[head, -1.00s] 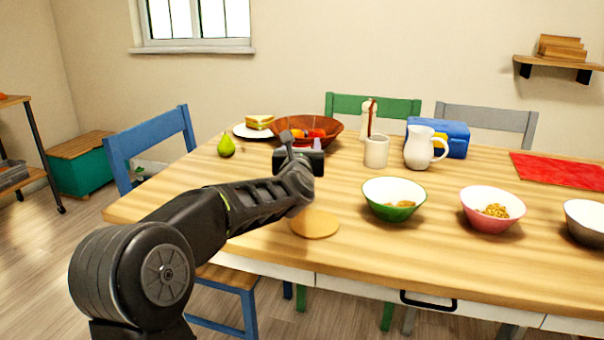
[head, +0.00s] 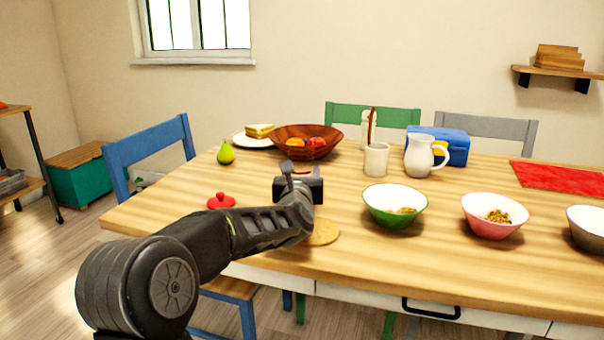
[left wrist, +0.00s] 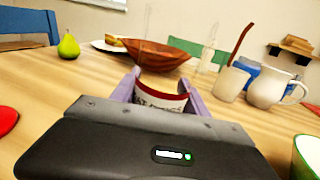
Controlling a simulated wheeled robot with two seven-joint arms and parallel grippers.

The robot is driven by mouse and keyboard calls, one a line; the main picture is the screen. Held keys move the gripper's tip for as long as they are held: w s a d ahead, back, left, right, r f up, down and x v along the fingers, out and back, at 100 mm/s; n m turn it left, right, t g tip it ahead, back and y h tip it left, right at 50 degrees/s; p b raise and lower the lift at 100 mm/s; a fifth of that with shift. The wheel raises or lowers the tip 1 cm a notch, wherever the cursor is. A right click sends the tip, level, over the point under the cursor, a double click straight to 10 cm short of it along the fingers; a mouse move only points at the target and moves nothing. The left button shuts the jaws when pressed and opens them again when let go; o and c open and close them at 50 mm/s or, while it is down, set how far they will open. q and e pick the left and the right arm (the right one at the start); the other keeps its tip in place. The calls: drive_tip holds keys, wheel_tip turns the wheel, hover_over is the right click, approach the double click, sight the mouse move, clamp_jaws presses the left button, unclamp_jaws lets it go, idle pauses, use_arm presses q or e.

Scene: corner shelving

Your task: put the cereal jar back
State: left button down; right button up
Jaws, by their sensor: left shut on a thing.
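My left gripper (head: 298,188) is over the near left part of the table, seen from behind. In the left wrist view its pale purple fingers (left wrist: 160,92) are shut on a jar (left wrist: 160,101) with a red rim and a white label with dark lettering, probably the cereal jar. The gripper body hides the jar's lower part, so I cannot tell whether it touches the table. A red lid with a knob (head: 221,201) lies on the table left of the gripper; its edge shows in the left wrist view (left wrist: 6,120). My right gripper is not in view.
A round wooden board (head: 322,233) lies near the table's front edge. A green bowl (head: 394,218) and pink bowl (head: 492,228) stand to the right. A cup (head: 376,160), pitcher (head: 420,155), wooden fruit bowl (head: 290,133) and pear (head: 225,153) stand farther back.

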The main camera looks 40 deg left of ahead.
use_arm(q)
drive_tip(key=shift+f, duration=0.1)
drive_tip(key=c, duration=0.6)
unclamp_jaws()
drive_tip(key=shift+o, duration=0.2)
drive_tip(key=v, duration=1.2)
drive_tip(key=shift+p, duration=0.3)
